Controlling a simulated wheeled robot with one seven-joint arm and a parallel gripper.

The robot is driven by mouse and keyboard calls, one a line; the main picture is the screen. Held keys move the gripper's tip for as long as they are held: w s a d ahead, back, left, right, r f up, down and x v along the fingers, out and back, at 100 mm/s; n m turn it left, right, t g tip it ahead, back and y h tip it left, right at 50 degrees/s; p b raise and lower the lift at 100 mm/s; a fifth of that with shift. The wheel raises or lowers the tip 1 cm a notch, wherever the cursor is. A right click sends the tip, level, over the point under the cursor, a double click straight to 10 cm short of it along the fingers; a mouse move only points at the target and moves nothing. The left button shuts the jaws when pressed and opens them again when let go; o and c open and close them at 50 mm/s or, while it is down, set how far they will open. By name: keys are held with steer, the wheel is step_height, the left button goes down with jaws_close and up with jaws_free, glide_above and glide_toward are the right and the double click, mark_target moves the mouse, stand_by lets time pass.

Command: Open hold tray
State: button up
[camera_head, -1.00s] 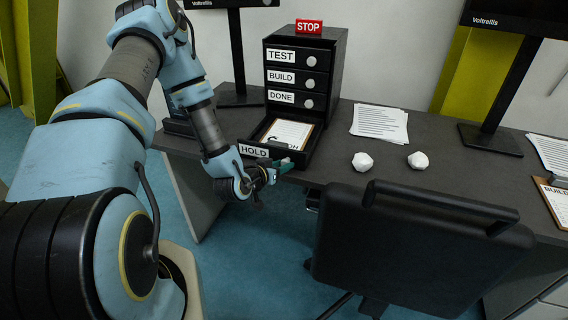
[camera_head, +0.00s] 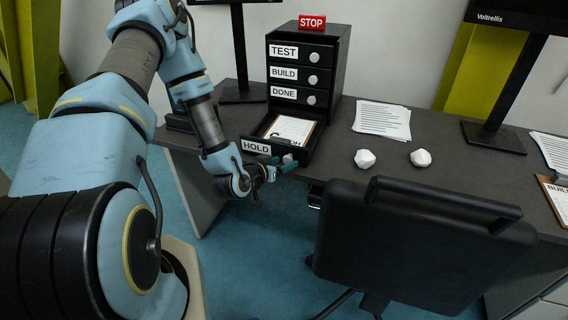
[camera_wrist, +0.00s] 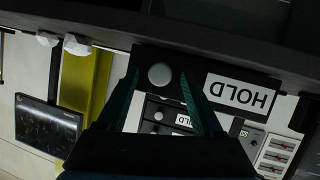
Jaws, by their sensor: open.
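The HOLD tray (camera_head: 257,148) is the bottom drawer of a black drawer unit (camera_head: 338,62) on the desk. It is pulled out, and a clipboard with a paper (camera_head: 291,130) lies in it. Its round pale knob (camera_head: 287,158) is at the right of its front. My gripper (camera_head: 285,166) is just in front of the tray, near the knob. In the wrist view, the open green fingers (camera_wrist: 163,88) lie on either side of the knob (camera_wrist: 160,75), with a gap to it. The HOLD label shows upside down there.
The TEST, BUILD and DONE drawers (camera_head: 300,74) above are shut, with a red STOP sign (camera_head: 312,22) on top. Papers (camera_head: 382,121) and two white lumps (camera_head: 365,159) lie on the desk (camera_head: 445,150). A black chair (camera_head: 420,250) stands in front, right of my gripper.

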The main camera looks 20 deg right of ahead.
steer(key=v, duration=1)
steer(key=shift+b, duration=0.3)
steer(key=shift+w, duration=0.1)
steer(key=w+a+r+n+g+y, duration=0.1)
steer(key=w+a+r+g+y, duration=0.2)
steer(key=a, duration=0.4)
steer(key=w+a+r+n+y, duration=0.1)
steer(key=a+r+n+y, duration=0.15)
steer(key=a+y, duration=0.4)
steer(key=s+a+r+n+g+y, duration=0.1)
steer(key=s+a+r+n+g, duration=0.2)
steer(key=s+a+r, duration=0.5)
step_height(320, 180, up, 2)
steer(key=shift+s+a+r+n+g, duration=0.2)
steer(key=shift+s+a+n+g, duration=0.15)
steer(key=shift+n, duration=0.2)
